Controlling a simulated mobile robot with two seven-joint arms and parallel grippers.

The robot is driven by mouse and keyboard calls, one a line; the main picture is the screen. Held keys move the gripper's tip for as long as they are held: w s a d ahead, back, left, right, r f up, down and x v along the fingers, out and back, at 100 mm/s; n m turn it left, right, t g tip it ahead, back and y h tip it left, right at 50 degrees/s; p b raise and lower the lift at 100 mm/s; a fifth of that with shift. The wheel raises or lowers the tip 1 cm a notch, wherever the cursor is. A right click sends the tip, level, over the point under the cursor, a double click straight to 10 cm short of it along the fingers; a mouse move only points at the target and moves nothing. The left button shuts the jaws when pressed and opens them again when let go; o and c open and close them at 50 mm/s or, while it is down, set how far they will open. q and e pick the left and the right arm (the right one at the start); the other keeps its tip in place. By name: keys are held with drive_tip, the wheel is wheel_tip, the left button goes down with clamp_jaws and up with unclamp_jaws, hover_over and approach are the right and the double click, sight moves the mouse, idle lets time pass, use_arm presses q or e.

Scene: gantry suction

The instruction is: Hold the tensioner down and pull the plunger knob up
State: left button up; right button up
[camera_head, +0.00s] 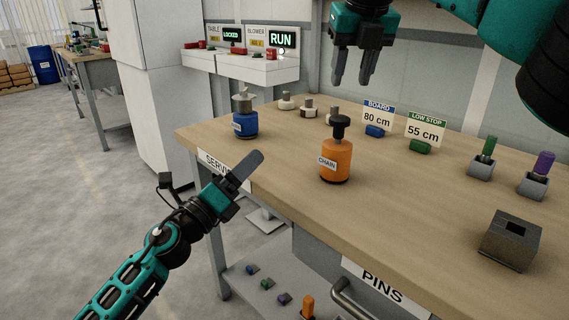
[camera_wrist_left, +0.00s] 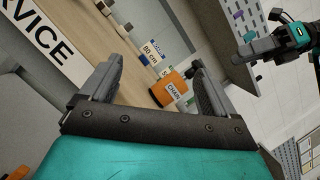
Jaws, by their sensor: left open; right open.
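An orange bottle-shaped body labelled CHAIN (camera_head: 336,163), which looks like the tensioner, stands upright on the wooden bench. A black knob (camera_head: 340,122) tops it, which looks like the plunger knob. My left gripper (camera_head: 248,163) is left of the bench's front edge, apart from the orange body. In the left wrist view the orange body (camera_wrist_left: 168,91) shows beyond and between my open, empty left fingers. My right gripper (camera_head: 352,75) is open and empty, fingers pointing down, above the back of the bench. It also shows in the left wrist view (camera_wrist_left: 262,48).
A blue bottle-shaped body (camera_head: 244,124) stands left of the orange one. Signs reading 80 cm (camera_head: 377,119) and 55 cm (camera_head: 422,131) stand behind it. A dark block with a square hole (camera_head: 510,240) and grey pin holders (camera_head: 482,167) sit right. Bench wood (camera_head: 410,190) between is bare.

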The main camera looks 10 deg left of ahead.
use_arm(q)
drive_tip(key=shift+o, duration=0.4)
drive_tip(key=d+r+m+g+h, duration=0.1)
drive_tip(key=m, duration=0.2)
drive_tip(key=w+d+r+m+g+h, duration=0.1)
drive_tip(key=m, duration=0.2)
drive_tip(key=w+d+r+m+g+h, duration=0.1)
drive_tip(key=m, duration=0.2)
drive_tip(key=shift+d+r+h, duration=0.2)
drive_tip(key=shift+d+h, duration=0.1)
drive_tip(key=shift+h, duration=0.1)
drive_tip(key=m+g+h, duration=0.1)
drive_tip(key=m+g, duration=0.4)
approach(338, 150)
drive_tip(key=shift+w+a+f, duration=0.4)
drive_tip(key=shift+a, duration=0.15)
drive_tip(key=shift+w+a+f, duration=0.4)
drive_tip(key=shift+a, duration=0.15)
drive_tip(key=shift+w+d, duration=0.1)
drive_tip(key=shift+d, duration=0.15)
drive_tip(key=x, duration=1.2)
drive_tip(key=shift+d, duration=0.1)
drive_tip(key=shift+c, duration=1.2)
drive_tip(key=c, duration=1.5)
